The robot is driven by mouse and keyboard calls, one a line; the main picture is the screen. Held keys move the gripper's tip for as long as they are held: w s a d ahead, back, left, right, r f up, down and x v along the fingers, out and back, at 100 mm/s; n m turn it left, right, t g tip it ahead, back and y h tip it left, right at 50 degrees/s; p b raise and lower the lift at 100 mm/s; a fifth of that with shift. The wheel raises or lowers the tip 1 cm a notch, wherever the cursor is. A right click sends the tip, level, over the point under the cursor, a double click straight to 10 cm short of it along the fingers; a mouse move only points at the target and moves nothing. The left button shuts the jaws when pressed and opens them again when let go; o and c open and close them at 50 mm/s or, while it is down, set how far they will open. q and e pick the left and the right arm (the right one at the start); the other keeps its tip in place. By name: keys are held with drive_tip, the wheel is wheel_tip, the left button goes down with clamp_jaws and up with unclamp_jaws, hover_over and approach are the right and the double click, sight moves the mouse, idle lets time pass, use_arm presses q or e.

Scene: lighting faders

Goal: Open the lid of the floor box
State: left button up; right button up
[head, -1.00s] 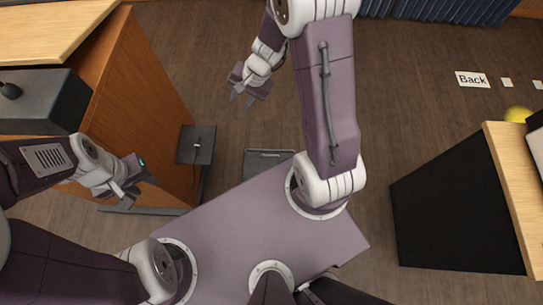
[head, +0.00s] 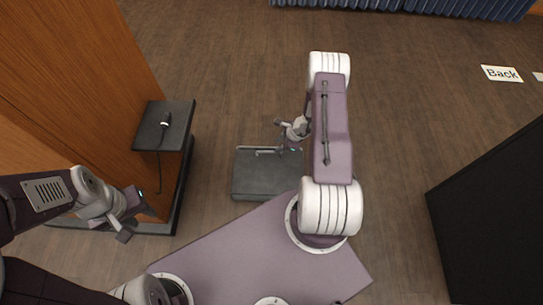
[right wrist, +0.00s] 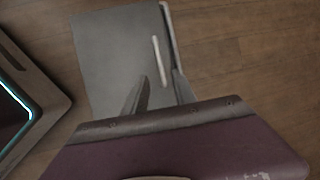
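The floor box (head: 266,178) is a flat dark grey square on the wooden floor, in front of my base. Its lid looks flat, with a thin pale handle bar (head: 268,151) near the far edge. In the right wrist view the lid (right wrist: 105,50) shows with the bar (right wrist: 156,60) just beyond the fingertips. My right gripper (head: 283,136) is over the far edge of the box; its fingers (right wrist: 158,90) are apart with nothing held. Contact with the bar cannot be told. My left gripper (head: 134,222) is at the left, apart from the box, open and empty.
A low dark stand (head: 164,126) with a black cable and plug stands left of the floor box, against a wooden panel (head: 75,75). A large black cabinet (head: 495,215) stands at the right. The floor beyond the box is clear up to the blue curtain (head: 400,5).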

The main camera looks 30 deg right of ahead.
drive_tip(key=b+x, duration=0.5)
drive_tip(key=x, duration=0.4)
drive_tip(key=shift+b, duration=0.35)
drive_tip(key=shift+r, duration=0.1)
clamp_jaws()
idle(0.8)
